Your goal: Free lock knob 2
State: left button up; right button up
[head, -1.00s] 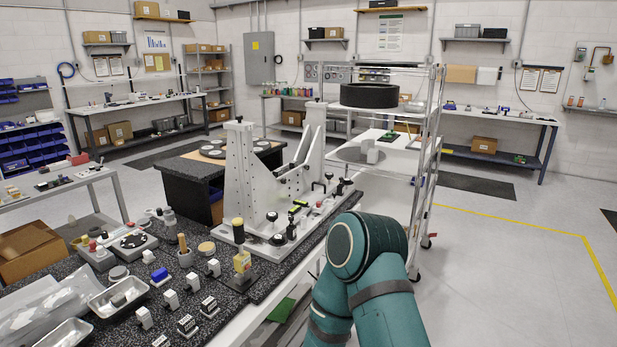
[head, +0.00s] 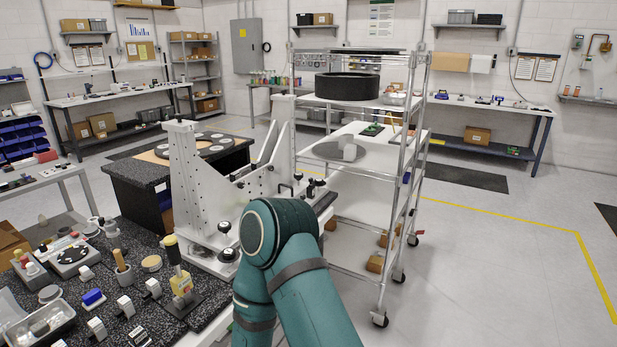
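The white mirror fixture (head: 186,185), with two perforated upright plates and a sloping arm between them, stands on the speckled dark bench left of centre. Black knobs show on it: one at its front (head: 224,227), one just below that (head: 228,254), and one at its right end (head: 298,176). No numbers are legible, so I cannot tell which is lock knob 2. My teal arm rises from the bottom centre and hides the right part of the fixture base. Neither of my grippers shows.
A wire cart (head: 413,130) carrying a black ring (head: 347,86) stands close right of the fixture. A yellow-topped tool (head: 181,284), blocks and a metal tray (head: 45,328) crowd the near bench. Floor at the right is open.

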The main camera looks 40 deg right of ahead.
aim_at(317, 183)
jog(key=l+u, duration=0.25)
jog(key=l, duration=1.7)
jog(key=k+l+u, duration=0.1)
jog(key=l, duration=0.9)
